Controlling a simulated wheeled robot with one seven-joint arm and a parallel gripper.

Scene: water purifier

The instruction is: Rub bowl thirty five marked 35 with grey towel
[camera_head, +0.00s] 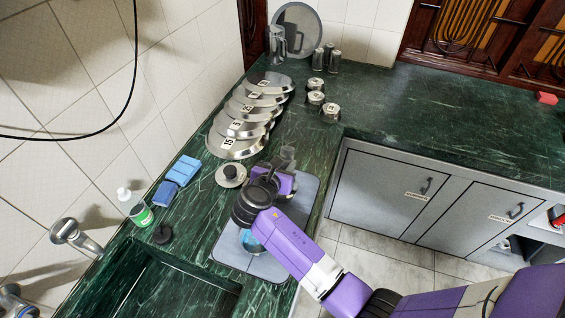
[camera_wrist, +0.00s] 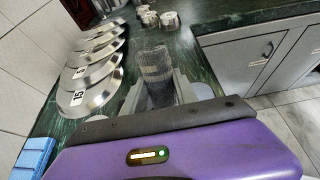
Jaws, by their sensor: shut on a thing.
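My gripper (camera_head: 284,164) is above the grey mat by the sink. It is shut on a dark grey, woven-looking thing, which I take to be the grey towel (camera_wrist: 156,70); it stands up between the fingers in the wrist view. Several small steel bowls with white labels stand farther back on the counter, among them a front one (camera_head: 331,113) and one just behind it (camera_head: 315,98). The wrist view also shows them (camera_wrist: 168,20). Their numbers are too small to read, so I cannot tell which is bowl 35. My gripper is apart from them.
A row of numbered steel lids (camera_head: 238,128) lines the wall on the left. A pot lid (camera_head: 230,174), blue sponges (camera_head: 178,178) and a soap bottle (camera_head: 135,208) are near the sink (camera_head: 150,285). A grey mat (camera_head: 305,195) lies under my arm.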

